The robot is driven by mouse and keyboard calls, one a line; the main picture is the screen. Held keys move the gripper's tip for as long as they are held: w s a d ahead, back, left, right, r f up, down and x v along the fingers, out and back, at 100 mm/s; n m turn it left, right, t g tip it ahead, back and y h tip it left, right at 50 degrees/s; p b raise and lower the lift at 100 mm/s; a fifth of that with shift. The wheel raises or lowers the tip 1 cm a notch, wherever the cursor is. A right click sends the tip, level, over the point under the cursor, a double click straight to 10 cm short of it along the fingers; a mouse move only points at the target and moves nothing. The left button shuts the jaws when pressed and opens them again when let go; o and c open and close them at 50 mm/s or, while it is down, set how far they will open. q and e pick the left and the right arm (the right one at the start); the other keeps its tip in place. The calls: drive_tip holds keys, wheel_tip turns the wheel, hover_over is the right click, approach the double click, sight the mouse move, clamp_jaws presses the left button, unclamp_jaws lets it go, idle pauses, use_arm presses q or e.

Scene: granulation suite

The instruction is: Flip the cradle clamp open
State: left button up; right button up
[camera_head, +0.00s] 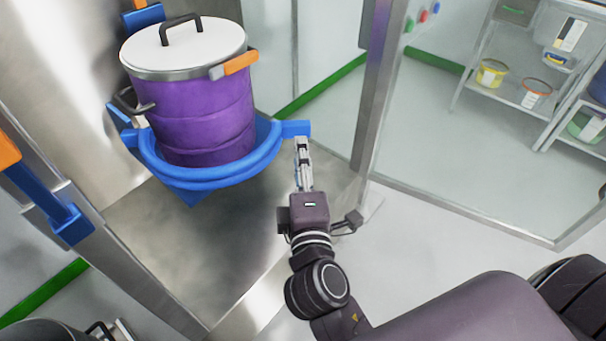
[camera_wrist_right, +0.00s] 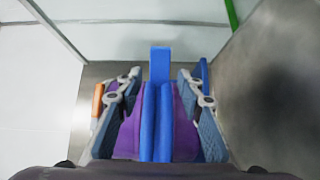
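A purple drum (camera_head: 200,115) with a white lid stands upright in a blue cradle. The cradle clamp (camera_head: 215,172) is a blue band curving round the drum's lower front, with a square tab (camera_head: 297,128) at its right end. My right gripper (camera_head: 303,145) is just below this tab in the head view. In the right wrist view, its fingers (camera_wrist_right: 160,85) are apart, with the blue tab (camera_wrist_right: 160,62) and blue bars (camera_wrist_right: 156,125) showing in the gap. I cannot tell whether a finger touches the clamp. My left gripper is out of view.
A steel post (camera_head: 376,90) and glass panels stand right of the drum. A blue and orange fitting (camera_head: 45,200) is at the left edge. Shelves (camera_head: 530,85) with small tubs are at the far right. The floor (camera_head: 420,240) beside my right arm is clear.

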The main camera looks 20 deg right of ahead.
drive_tip(key=shift+v, duration=2.65)
